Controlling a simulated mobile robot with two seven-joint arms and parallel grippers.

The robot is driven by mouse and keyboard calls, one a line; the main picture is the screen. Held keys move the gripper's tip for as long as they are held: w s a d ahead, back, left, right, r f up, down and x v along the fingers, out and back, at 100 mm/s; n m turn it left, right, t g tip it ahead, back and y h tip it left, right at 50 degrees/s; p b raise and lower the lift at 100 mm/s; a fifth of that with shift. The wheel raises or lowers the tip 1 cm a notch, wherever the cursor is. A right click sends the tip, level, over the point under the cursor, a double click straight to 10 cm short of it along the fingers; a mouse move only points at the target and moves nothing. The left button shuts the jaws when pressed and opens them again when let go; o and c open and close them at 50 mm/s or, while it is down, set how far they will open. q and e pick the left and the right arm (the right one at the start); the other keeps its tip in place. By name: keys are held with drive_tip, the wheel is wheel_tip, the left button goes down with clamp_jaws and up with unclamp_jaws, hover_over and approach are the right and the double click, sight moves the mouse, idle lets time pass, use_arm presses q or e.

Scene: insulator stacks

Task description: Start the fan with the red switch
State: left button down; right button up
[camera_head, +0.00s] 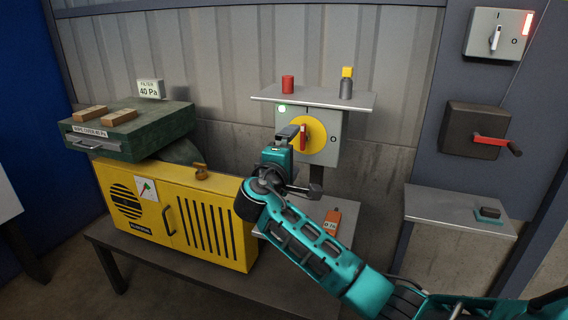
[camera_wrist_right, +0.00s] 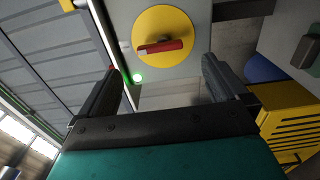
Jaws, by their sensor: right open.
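The red switch (camera_head: 303,137) is a handle on a yellow disc (camera_head: 317,134) on a grey wall box. In the head view it looks upright. It also shows in the right wrist view (camera_wrist_right: 166,47), beyond my fingertips and apart from them. My right gripper (camera_head: 291,132) is just in front of and left of the disc, partly covering the box. Its two fingers (camera_wrist_right: 165,72) are spread with nothing between them. The yellow cabinet (camera_head: 215,225) has a round slotted grille (camera_head: 124,201); I cannot tell whether a fan turns inside. My left gripper is not in view.
A green light (camera_head: 282,108) glows on the switch box. Above it, a shelf (camera_head: 315,97) holds a red cylinder (camera_head: 288,84) and a yellow-topped grey one (camera_head: 346,83). A red-handled crank (camera_head: 490,140) and a grey switch box (camera_head: 497,35) are at right.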

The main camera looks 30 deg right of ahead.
drive_tip(key=v, duration=0.5)
drive_tip(key=shift+s+a, duration=0.15)
drive_tip(key=s+a+f+y, duration=0.2)
drive_tip(key=s+f+y, duration=0.1)
drive_tip(key=f, duration=0.5)
drive_tip(key=s+a+f+n+y, duration=0.1)
drive_tip(key=s+a+f+y, duration=0.2)
drive_tip(key=f, duration=0.5)
drive_tip(key=s+a+f+y, duration=0.2)
drive_tip(key=f+y, duration=0.2)
drive_tip(key=f, duration=0.3)
drive_tip(key=s+a+f+m+y, duration=0.2)
drive_tip(key=s+f+m+y, duration=0.1)
drive_tip(key=s, duration=0.5)
drive_tip(key=s+a+f+m+y, duration=0.2)
drive_tip(key=s+f, duration=0.4)
drive_tip(key=s, duration=0.3)
drive_tip(key=shift+s+a+m+g+y, duration=0.25)
drive_tip(key=shift+a+m+g+y, duration=0.15)
drive_tip(key=shift+m, duration=0.4)
